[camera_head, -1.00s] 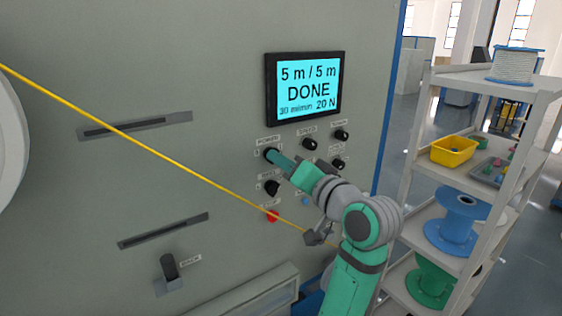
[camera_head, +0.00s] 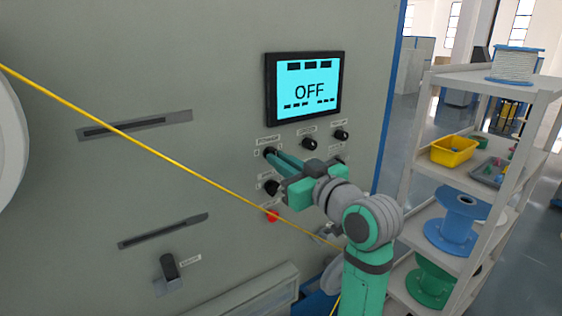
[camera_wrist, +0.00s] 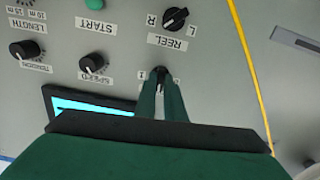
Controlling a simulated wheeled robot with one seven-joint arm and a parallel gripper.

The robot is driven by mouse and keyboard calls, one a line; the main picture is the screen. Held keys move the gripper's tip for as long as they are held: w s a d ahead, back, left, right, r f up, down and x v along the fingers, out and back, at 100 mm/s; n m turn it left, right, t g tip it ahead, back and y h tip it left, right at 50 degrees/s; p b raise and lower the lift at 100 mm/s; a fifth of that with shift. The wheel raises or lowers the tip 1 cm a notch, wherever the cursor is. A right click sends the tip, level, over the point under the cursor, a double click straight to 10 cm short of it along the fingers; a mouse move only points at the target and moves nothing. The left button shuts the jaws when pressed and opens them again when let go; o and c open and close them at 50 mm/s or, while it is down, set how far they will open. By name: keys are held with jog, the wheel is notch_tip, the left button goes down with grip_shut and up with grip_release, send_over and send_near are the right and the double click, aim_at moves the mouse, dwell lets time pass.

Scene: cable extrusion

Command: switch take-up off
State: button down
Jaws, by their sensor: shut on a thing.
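The take-up machine's display (camera_head: 308,88) reads "OFF", with dashes below and dark blocks above. My gripper (camera_head: 271,154) is at the black POWER knob (camera_head: 267,153), below the display's left corner. In the wrist view my two green fingers (camera_wrist: 162,80) are shut on the power knob (camera_wrist: 160,71), which is mostly hidden between the fingertips. The label beside it shows a "1"; the rest is covered. The black REEL knob (camera_wrist: 175,18) sits just beyond, marked R and L.
Other knobs, such as the SPEED knob (camera_wrist: 95,65), sit close by on the panel. A yellow cable (camera_head: 150,150) runs diagonally across the front. A red button (camera_head: 272,216) is below. A shelf (camera_head: 480,75) with spools stands at right.

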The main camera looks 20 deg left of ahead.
jog(key=n, duration=0.8)
jog(key=shift+r, duration=0.1)
dwell(0.4)
jog(key=c, duration=1.8)
grip_release()
jog(key=shift+s, duration=0.1)
jog(key=shift+c, duration=0.2)
jog(key=v, duration=1)
jog(key=shift+s+d, duration=0.3)
